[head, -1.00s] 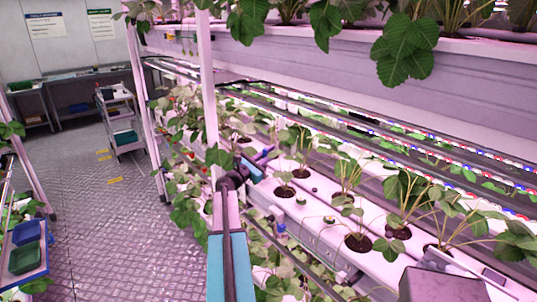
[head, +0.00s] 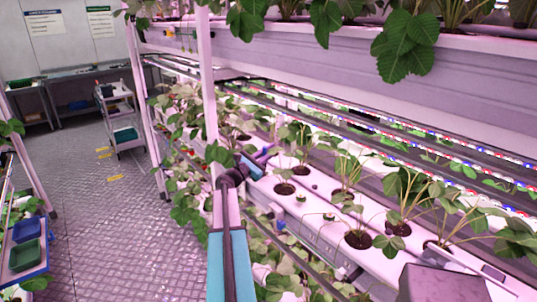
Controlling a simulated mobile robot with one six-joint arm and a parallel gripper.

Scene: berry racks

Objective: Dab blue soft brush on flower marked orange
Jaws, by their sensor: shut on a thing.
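My arm reaches from the bottom of the head view up to the planted channel. My gripper (head: 262,156) is at its far end, small and partly hidden by my own wrist and by leaves. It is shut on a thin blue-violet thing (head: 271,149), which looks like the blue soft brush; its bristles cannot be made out. The gripper is over the near side of the channel, among strawberry leaves. I cannot make out an orange-marked flower, or whether the brush touches anything.
A white channel (head: 312,178) with potted strawberry plants runs from the centre to the lower right. A white post (head: 208,75) stands just left of the gripper. A higher planted gutter overhangs at the right.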

